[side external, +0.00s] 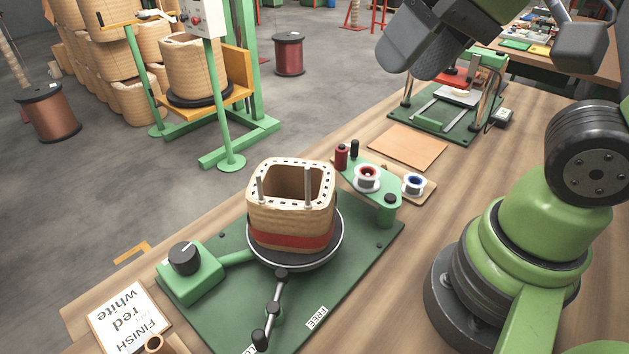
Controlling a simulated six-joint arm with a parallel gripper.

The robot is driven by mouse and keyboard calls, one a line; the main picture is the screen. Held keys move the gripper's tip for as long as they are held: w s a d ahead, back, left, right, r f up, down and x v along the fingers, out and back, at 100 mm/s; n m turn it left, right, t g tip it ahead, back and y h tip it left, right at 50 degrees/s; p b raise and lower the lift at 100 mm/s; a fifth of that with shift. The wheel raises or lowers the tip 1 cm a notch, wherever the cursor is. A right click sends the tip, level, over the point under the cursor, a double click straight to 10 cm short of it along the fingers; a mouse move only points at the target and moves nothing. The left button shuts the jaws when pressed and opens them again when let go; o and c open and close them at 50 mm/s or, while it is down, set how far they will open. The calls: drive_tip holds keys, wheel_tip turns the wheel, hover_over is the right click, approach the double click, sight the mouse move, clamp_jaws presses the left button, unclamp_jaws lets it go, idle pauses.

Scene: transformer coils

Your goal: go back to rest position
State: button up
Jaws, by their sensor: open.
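My gripper (492,52) is at the top right, high above the bench and close to the camera. Two grey finger parts show wide apart with nothing between them; the rest of it is cut off by the top edge. A coil (291,207) with a tan wound body and a red band stands upright on a round dark turntable (337,250). Its pale top rim has dark marks around a square opening, and two grey posts stand at it. The turntable is on a green base plate (225,318). My gripper is well away from the coil.
A knob box (190,270), a crank (273,312) and a sign (128,319) are near the front. A tan board (407,147) and a green fixture (435,118) lie behind.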

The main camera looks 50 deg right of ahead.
drive_tip(key=shift+s+d+r+m+t+h, duration=0.1)
drive_tip(key=shift+s+d+m+t+h, duration=0.05)
drive_tip(key=shift+s+d+t, duration=0.4)
drive_tip(key=shift+s+d+r+m+t+h, duration=0.15)
drive_tip(key=shift+s+d+t, duration=0.1)
drive_tip(key=shift+s+d, duration=0.35)
drive_tip(key=shift+s+a+f, duration=0.1)
drive_tip(key=shift+a, duration=0.05)
